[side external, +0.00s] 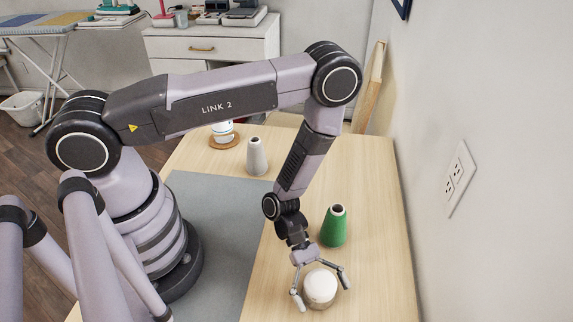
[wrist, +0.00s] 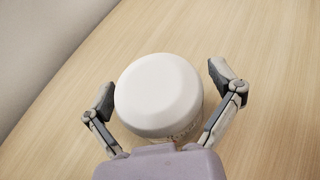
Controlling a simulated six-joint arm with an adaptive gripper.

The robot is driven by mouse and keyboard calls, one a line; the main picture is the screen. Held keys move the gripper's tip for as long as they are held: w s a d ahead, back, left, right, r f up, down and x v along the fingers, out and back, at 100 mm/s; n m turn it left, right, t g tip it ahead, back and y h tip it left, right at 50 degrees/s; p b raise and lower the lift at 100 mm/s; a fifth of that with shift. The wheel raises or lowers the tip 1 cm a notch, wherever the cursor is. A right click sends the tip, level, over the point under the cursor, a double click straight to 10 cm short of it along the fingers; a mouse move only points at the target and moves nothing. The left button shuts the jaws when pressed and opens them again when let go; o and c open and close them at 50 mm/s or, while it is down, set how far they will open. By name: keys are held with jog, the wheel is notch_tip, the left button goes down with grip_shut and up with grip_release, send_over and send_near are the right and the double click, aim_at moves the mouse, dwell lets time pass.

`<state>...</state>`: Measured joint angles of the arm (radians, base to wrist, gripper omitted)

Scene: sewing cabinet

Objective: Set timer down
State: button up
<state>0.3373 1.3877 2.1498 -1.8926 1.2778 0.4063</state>
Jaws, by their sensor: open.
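The timer appears to be the round white-topped object (side external: 320,287) on the wooden table near its right front part. In the wrist view its white domed top (wrist: 158,92) fills the middle, with small markings on its lower side. My gripper (side external: 321,290) is open, with one finger on each side of the timer. In the wrist view my gripper (wrist: 160,95) shows gaps between both fingers and the timer, the right gap wider. The timer's underside is hidden.
A green thread cone (side external: 333,227) stands just behind my gripper. A grey cone (side external: 256,157) and a white jar (side external: 223,131) on a coaster stand farther back. A wall with an outlet (side external: 459,178) borders the right side. The grey mat (side external: 225,205) is clear.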

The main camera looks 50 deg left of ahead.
jog(key=shift+r, duration=0.1)
jog(key=shift+w+a+r, duration=0.1)
jog(key=shift+a+r, duration=0.1)
jog(key=shift+a, duration=0.05)
jog(key=v, duration=1.1)
jog(key=shift+a+r, duration=0.1)
jog(key=shift+r, duration=0.1)
jog(key=a+r+m+g+y, duration=0.1)
jog(key=a+r+m+y, duration=0.1)
jog(key=r+m, duration=0.5)
jog(key=a+r+m+g+y, duration=0.1)
jog(key=a+r+m+y, duration=0.15)
jog(key=r, duration=0.95)
jog(key=s+a+r+m+t+y, duration=0.3)
jog(key=s+a+r+t+y, duration=0.1)
jog(key=r, duration=0.4)
jog(key=s+a+r+m+t+y, duration=0.3)
jog(key=s+a+r+t+y, duration=0.2)
jog(key=s+a+r, duration=0.1)
notch_tip(320, 180, up, 2)
jog(key=shift+a+r+m+t, duration=0.1)
jog(key=shift+a+m+t, duration=0.3)
jog(key=shift+a, duration=0.4)
